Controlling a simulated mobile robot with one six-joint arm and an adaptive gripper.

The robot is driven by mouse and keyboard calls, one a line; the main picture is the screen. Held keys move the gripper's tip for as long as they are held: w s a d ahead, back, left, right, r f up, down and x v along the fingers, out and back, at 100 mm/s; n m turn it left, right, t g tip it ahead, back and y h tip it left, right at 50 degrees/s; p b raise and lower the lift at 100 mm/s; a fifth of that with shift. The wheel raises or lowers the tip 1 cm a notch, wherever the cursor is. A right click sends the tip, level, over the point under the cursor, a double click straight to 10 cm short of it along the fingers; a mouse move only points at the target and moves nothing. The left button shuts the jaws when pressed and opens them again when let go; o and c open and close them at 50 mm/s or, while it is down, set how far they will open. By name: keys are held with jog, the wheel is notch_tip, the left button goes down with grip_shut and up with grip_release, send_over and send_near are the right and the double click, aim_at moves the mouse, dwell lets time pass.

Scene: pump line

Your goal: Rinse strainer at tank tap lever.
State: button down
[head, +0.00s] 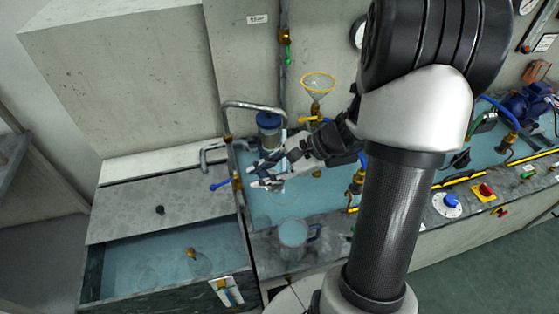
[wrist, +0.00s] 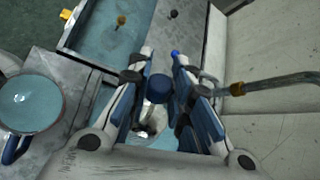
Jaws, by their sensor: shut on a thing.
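In the wrist view, the blue cap (wrist: 158,87) shows between the fingers of my gripper (wrist: 161,62). The tap lever (head: 220,184) is blue and sits on a brass valve just left of the fingertips, apart from the strainer. A bent grey pipe (head: 212,147) stands above it. The water tank (head: 246,262) is at lower left, with a small brass-topped thing (head: 191,253) in it.
A jug (head: 293,233) stands on the counter below my gripper; it also shows in the wrist view (wrist: 30,104). A yellow-rimmed funnel (head: 318,83) is at the wall. A larger bent pipe (head: 252,105) rises close behind the strainer. Controls (head: 484,190) line the right counter.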

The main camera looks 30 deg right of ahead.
jog(key=s+a+r+p, duration=0.2)
jog(key=s+a+r, duration=0.1)
jog(key=a+r, duration=0.1)
dwell(0.6)
dwell(0.6)
